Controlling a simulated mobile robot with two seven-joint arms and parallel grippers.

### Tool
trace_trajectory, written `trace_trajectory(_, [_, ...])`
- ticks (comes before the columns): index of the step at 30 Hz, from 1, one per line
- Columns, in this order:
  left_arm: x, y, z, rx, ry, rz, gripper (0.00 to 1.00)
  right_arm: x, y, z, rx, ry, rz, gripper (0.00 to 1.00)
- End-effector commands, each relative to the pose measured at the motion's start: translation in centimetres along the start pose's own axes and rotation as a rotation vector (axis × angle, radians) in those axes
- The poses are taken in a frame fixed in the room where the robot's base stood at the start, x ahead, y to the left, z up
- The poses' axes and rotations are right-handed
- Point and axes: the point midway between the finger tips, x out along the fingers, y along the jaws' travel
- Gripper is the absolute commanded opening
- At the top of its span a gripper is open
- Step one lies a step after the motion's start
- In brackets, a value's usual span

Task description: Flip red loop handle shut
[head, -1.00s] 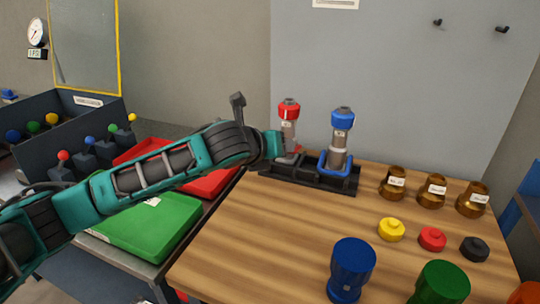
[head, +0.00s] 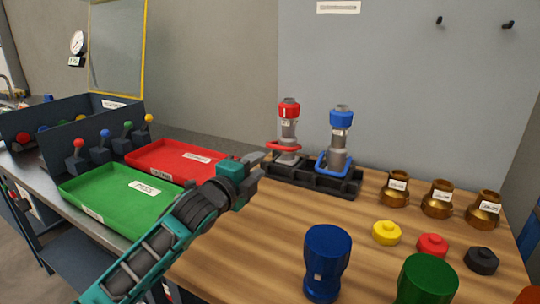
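The red loop handle (head: 283,145) belongs to the red-topped pump fitting (head: 289,108) at the left of the black rack (head: 318,181). The loop sits around the grey body, above the base, and looks roughly level. The blue loop handle (head: 333,167) on the blue-topped fitting (head: 341,117) hangs lower, near its base. My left gripper (head: 258,164) is in front and to the left of the red fitting, apart from the loop, with nothing seen in it. Its finger gap is too small to judge. My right gripper is out of view.
Brass fittings (head: 440,198) and yellow (head: 386,233), red (head: 432,246) and black (head: 481,261) caps stand at the right. Blue (head: 327,262) and green (head: 427,280) parts stand in front. Green (head: 125,199) and red (head: 175,161) trays lie left. The table's middle is clear.

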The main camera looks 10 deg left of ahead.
Motion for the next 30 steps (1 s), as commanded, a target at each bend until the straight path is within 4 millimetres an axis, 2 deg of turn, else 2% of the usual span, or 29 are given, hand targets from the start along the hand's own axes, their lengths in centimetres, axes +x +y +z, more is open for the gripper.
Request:
trace_trajectory(7, [1.5,0.1,0.0,-0.014,0.000,-0.006,0.34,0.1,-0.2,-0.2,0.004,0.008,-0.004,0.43])
trace_trajectory(21, [7.9,0.1,-0.1,-0.011,0.000,-0.004,0.34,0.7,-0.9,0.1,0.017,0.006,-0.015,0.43])
trace_trajectory(30, [11.2,0.1,-0.1,-0.011,0.002,-0.004,0.34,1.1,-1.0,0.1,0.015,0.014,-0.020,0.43])
